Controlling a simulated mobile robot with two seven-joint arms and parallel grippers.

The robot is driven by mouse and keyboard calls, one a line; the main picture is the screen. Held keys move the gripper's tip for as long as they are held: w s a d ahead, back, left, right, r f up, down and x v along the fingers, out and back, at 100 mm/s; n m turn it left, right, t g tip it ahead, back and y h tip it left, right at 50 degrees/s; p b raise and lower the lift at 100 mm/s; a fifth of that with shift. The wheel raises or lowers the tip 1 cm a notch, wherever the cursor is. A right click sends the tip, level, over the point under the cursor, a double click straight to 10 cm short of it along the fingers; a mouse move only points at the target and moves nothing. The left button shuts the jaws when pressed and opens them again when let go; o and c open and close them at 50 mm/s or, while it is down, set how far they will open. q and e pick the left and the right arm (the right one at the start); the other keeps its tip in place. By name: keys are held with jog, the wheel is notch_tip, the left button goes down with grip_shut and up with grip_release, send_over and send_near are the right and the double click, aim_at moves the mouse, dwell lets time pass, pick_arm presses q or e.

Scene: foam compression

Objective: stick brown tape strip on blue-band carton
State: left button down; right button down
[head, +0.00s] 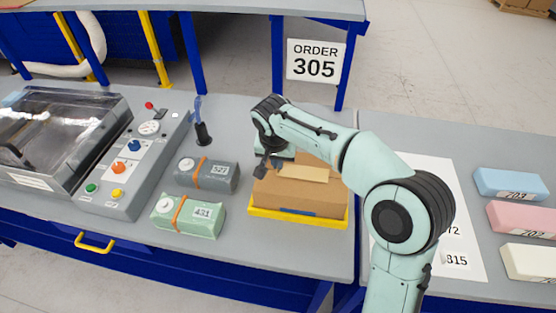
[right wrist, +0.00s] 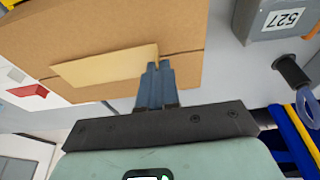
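A brown carton (head: 300,194) sits in a shallow yellow tray (head: 297,217) on the bench; its top fills much of the right wrist view (right wrist: 90,25). My right gripper (head: 268,163) is at the strip's left end, low over the carton. In the right wrist view its fingers (right wrist: 157,68) are close together, with the strip's end between the tips. My left gripper is out of view.
Left of the carton lie a grey packet marked 527 (head: 208,175) and a green packet marked 431 (head: 187,215). A black stand with a blue tool (head: 202,135) is behind them. A control panel (head: 130,165) and clear-lidded machine (head: 55,130) are farther left. Coloured blocks (head: 520,218) lie at right.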

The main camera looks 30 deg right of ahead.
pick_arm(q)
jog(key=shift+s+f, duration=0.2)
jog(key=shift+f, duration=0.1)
pick_arm(e)
jog(key=shift+s+f, duration=0.1)
jog(key=shift+f, duration=0.45)
dwell(1.4)
jog(key=c, duration=1.3)
grip_release()
jog(key=shift+r, duration=0.1)
